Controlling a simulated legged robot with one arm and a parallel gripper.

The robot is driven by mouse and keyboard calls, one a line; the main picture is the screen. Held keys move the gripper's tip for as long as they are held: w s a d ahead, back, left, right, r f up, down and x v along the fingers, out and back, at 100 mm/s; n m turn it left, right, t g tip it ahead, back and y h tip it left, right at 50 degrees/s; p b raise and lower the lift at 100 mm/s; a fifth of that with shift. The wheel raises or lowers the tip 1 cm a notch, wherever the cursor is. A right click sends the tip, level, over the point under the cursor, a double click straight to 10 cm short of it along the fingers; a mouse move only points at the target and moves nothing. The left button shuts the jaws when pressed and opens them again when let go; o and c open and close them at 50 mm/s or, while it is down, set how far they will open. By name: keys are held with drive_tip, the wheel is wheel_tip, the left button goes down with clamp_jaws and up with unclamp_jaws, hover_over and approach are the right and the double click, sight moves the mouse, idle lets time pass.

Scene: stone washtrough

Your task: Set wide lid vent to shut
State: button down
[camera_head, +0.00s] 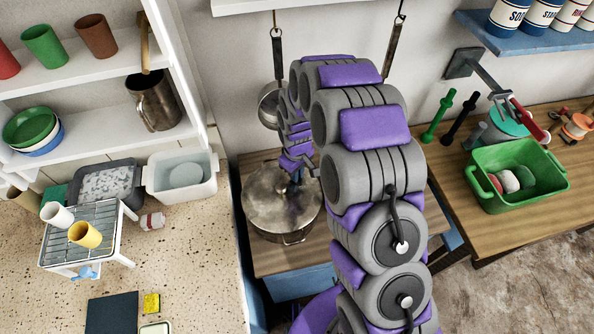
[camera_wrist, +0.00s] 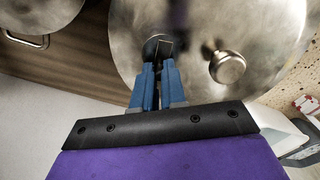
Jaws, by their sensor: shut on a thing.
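The wide pot (camera_head: 285,237) stands on the wooden counter with its round metal lid (camera_head: 262,205) on. The lid fills the upper right of the wrist view (camera_wrist: 275,25). A metal knob (camera_wrist: 228,66) stands up from the lid, right of my fingers. A small dark vent piece (camera_wrist: 153,43) sits on the lid at my fingertips. My gripper (camera_wrist: 158,55) has its blue fingers closed on this piece, which they partly cover. In the head view my gripper (camera_head: 297,176) is at the lid's right side, partly hidden by my arm. The vent's setting cannot be made out.
Ladles (camera_head: 391,50) hang on the wall behind the pot. A green tub (camera_head: 548,184) stands on the right bench. A white basin (camera_head: 205,183) and a wire rack (camera_head: 72,247) stand at left. A second round metal thing (camera_wrist: 45,8) shows at the wrist view's upper left.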

idle(0.3)
drive_tip(key=c, duration=1.2)
unclamp_jaws()
wheel_tip(320, 180, up, 17)
drive_tip(key=shift+a+r+p, duration=0.1)
drive_tip(key=shift+r+p, duration=0.05)
drive_tip(key=shift+p, duration=0.55)
